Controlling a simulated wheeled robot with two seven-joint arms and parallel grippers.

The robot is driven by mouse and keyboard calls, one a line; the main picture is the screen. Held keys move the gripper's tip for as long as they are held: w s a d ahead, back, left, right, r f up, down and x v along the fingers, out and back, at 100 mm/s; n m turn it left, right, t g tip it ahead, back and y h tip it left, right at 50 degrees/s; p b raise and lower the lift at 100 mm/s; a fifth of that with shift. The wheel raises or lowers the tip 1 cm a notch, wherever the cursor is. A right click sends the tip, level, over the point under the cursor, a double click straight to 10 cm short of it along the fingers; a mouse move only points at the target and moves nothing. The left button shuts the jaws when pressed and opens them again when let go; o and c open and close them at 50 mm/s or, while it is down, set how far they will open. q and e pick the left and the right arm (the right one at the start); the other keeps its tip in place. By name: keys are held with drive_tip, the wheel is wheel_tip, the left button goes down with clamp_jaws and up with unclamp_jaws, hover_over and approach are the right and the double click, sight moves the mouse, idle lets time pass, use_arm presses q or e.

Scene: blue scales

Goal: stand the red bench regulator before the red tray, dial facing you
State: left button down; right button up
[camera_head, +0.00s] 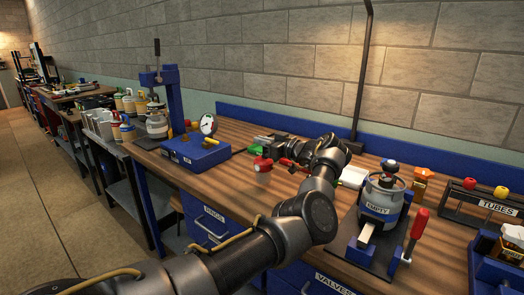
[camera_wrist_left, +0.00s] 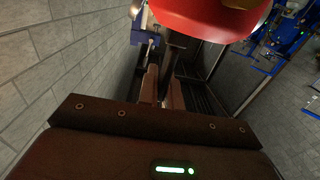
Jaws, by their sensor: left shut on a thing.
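My left gripper (camera_head: 275,147) is over the wooden bench, its wrist bent toward the left. In the left wrist view its fingers (camera_wrist_left: 163,92) are shut on a dark stem below a large red body (camera_wrist_left: 205,18), which looks like the red bench regulator. A small yellow part shows at its top edge. In the head view a small red body (camera_head: 262,164) shows just below the gripper. Its dial cannot be made out, and whether it touches the bench is unclear. I cannot make out the red tray. My right gripper is not in view.
A grey cylinder marked EMPTY (camera_head: 381,200) and a TUBES rack (camera_head: 490,203) stand right. Bare bench (camera_head: 225,182) shows in front of the press.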

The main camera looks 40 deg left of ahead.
sight(262, 156)
use_arm(q)
drive_tip(key=shift+w+a+f, duration=0.15)
drive_tip(key=shift+f, duration=0.35)
wheel_tip(262, 156, down, 3)
drive_tip(key=shift+r, duration=0.3)
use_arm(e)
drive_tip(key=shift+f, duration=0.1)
use_arm(q)
drive_tip(key=c, duration=1.6)
unclamp_jaws()
drive_tip(key=shift+f, duration=0.2)
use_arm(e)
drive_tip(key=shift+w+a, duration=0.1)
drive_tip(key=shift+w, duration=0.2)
